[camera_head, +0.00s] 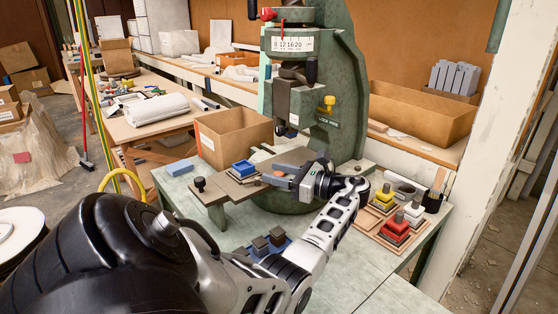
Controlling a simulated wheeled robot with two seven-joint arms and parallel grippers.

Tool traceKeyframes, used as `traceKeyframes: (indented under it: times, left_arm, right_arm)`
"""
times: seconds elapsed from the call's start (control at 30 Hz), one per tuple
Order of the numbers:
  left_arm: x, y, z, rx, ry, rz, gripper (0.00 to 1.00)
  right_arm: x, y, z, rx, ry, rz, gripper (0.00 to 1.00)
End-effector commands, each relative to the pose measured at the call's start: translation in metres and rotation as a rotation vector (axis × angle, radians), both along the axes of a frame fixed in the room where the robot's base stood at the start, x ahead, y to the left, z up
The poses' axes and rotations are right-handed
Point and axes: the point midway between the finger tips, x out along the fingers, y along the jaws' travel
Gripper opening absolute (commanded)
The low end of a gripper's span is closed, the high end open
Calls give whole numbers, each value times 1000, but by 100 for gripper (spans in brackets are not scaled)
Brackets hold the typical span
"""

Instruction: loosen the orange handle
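My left arm comes in from the lower left. Its gripper (277,174) points left over the brown plate at the foot of the green press. A small orange piece, which looks like the orange handle (280,174), shows between its two grey fingers. The fingers and gripper body hide most of it. I cannot tell whether the fingers press on it or stand apart from it. My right gripper is not in view.
The green press (345,75) stands behind the gripper, with a yellow knob (328,103) on it. A cardboard box (232,138) stands behind.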

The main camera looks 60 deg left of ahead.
Motion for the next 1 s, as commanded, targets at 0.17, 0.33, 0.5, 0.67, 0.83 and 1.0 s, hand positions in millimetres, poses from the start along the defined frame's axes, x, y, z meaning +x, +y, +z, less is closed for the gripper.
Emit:
traceKeyframes:
  times: [0.17,0.33,0.5,0.67,0.83,1.0]
  left_arm:
    - [0,0,0,0,0,-1,43]
    - [6,-8,-1,-1,-1,-3,43]
    - [23,-33,-3,-2,0,-4,43]
    - [45,-66,-3,-2,0,-5,43]
    - [67,-99,-3,-2,-1,-3,43]
    - [82,-122,-2,-4,0,0,43]
  right_arm:
    - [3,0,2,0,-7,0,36]
    - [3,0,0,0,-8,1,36]
    - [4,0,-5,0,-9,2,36]
    - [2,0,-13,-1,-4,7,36]
    - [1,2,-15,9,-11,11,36]
    - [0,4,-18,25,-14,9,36]
